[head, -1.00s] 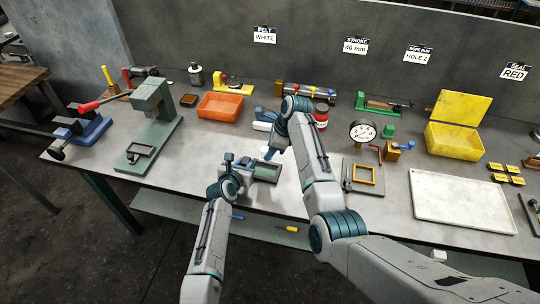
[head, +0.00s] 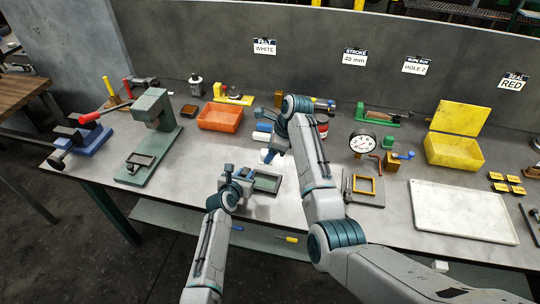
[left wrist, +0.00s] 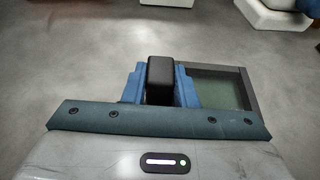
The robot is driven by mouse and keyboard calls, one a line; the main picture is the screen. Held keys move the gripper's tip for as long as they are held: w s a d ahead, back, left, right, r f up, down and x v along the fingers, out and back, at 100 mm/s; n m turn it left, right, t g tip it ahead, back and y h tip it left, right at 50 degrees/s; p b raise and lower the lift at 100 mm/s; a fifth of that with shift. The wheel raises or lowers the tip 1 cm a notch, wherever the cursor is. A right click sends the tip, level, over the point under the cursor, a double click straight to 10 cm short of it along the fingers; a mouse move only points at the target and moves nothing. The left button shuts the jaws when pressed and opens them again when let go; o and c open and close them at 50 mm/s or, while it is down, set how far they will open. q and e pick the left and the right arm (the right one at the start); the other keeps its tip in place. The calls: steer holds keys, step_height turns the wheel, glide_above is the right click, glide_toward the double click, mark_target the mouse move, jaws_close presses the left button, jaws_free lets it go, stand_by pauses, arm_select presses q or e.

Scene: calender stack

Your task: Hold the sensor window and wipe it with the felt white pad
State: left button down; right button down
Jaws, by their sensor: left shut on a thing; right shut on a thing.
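The sensor window, a dark frame with a greenish pane (head: 267,183), is at the front middle of the bench. It also shows in the left wrist view (left wrist: 217,88), right of a black grip block (left wrist: 160,74). My left gripper (head: 231,178) is shut on that block; its blue fingers (left wrist: 160,85) lie on both sides of it. My right gripper (head: 277,149) is behind the window, shut on a white felt pad (head: 268,157). The pad's edge shows at the top right of the left wrist view (left wrist: 273,14), apart from the window. The right fingertips are partly hidden.
A sign reading "FELT WHITE" (head: 264,46) hangs on the back wall. Other pads, one white (head: 264,127), lie behind my right gripper.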

arm_select(q)
steer(key=c, duration=1.1)
jaws_free()
steer(key=v, duration=1.2)
steer(key=shift+s+f, duration=0.1)
